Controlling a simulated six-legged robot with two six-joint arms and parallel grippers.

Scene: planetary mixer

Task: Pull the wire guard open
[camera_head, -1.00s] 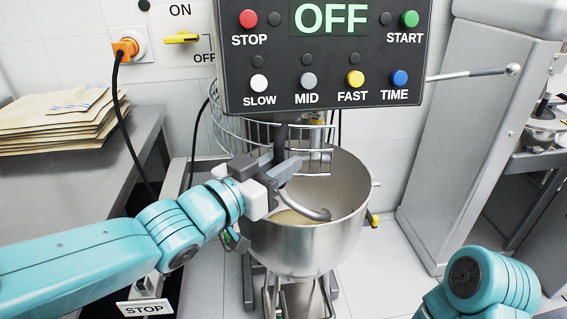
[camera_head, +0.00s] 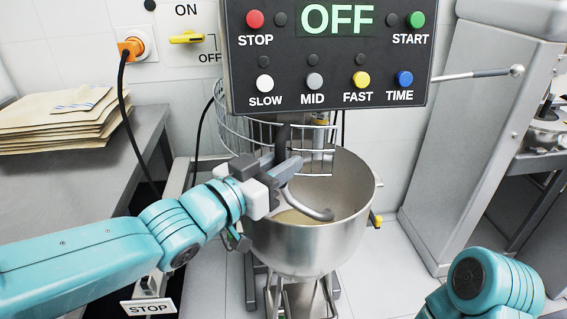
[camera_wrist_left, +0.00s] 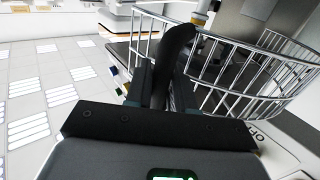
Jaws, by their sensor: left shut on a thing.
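The wire guard (camera_head: 237,132) is a cage of thin metal bars behind and above the left rear of the steel mixing bowl (camera_head: 315,247). Its dark upright handle (camera_head: 283,138) stands at the guard's front, below the control panel. My left gripper (camera_head: 284,168) is shut on this handle, over the bowl's left rim. In the left wrist view the black handle (camera_wrist_left: 177,55) rises between the fingers, with the guard's bars (camera_wrist_left: 250,88) close to the right. A curved hook (camera_head: 316,213) hangs in the bowl, partly hidden by my gripper. My right gripper is out of view.
The control panel (camera_head: 328,60) reading OFF overhangs the bowl. A steel table (camera_head: 75,185) with stacked paper sacks (camera_head: 60,122) is at left, a black cable (camera_head: 130,135) beside it. A grey machine (camera_head: 470,150) stands right.

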